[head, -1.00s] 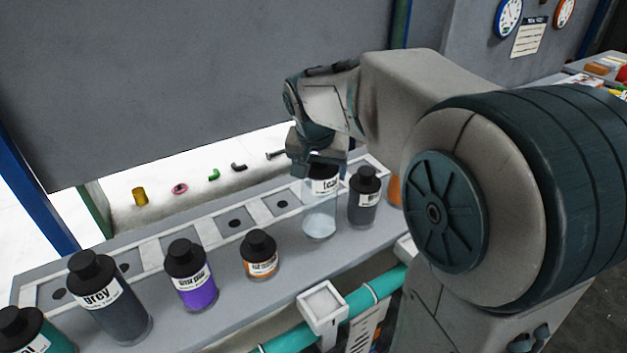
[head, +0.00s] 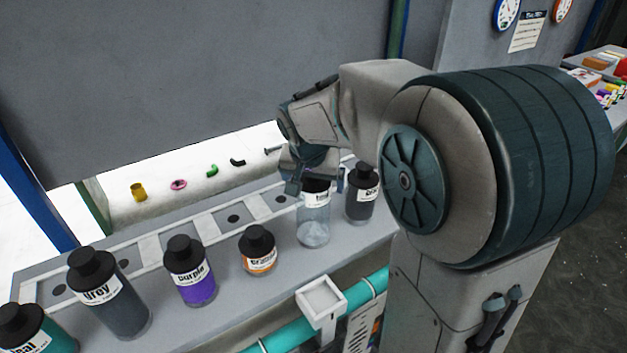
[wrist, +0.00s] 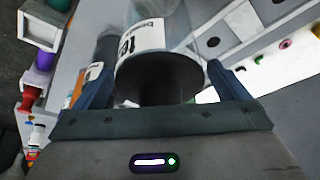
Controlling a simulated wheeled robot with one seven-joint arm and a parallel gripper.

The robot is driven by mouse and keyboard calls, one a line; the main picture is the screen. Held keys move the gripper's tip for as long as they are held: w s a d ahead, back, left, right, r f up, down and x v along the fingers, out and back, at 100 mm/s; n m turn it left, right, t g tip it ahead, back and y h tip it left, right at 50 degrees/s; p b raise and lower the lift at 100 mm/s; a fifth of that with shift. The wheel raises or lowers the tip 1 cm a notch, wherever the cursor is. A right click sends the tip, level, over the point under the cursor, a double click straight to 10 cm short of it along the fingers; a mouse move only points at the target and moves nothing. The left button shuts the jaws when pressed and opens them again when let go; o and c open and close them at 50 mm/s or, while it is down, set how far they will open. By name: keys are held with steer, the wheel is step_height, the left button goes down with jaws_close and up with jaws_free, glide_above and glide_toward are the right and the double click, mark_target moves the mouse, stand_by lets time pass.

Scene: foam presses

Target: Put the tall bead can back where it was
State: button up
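A tall see-through can (head: 313,228) with a dark top, a white label and pale contents at its bottom stands upright, seemingly on the grey shelf, near its front edge. My gripper (head: 315,182) is above it with a finger on each side of its top. The fingers look spread, with slight gaps beside the can. In the wrist view my gripper (wrist: 160,85) frames the can's dark top (wrist: 160,75); part of the label shows beyond. Whether a finger touches it is hard to tell.
A dark can (head: 361,195) stands close to the right. An orange can (head: 258,250), a purple can (head: 190,275), a grey can (head: 110,295) and a teal can (head: 30,335) stand to the left. Behind them runs a pale rack (head: 205,225) with holes. A small white tray (head: 320,298) sits in front.

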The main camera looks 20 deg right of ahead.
steer(key=shift+r, duration=0.1)
steer(key=shift+r, duration=0.2)
steer(key=v, duration=1)
steer(key=shift+s+a+r, duration=0.1)
steer(key=shift+s+r, duration=0.05)
steer(key=shift+r, duration=0.15)
steer(key=shift+s+r, duration=0.15)
steer(key=shift+r, duration=0.15)
steer(key=s+f+n+y, duration=0.1)
steer(key=s+f+n, duration=0.1)
steer(key=s+f, duration=0.4)
steer(key=s+d+f+n+g+y, duration=0.1)
steer(key=s+f+n, duration=0.2)
steer(key=s+f, duration=0.3)
steer(key=s, duration=0.5)
steer(key=shift+s+d, duration=0.25)
steer(key=shift+s, duration=0.15)
steer(key=shift+c, duration=0.3)
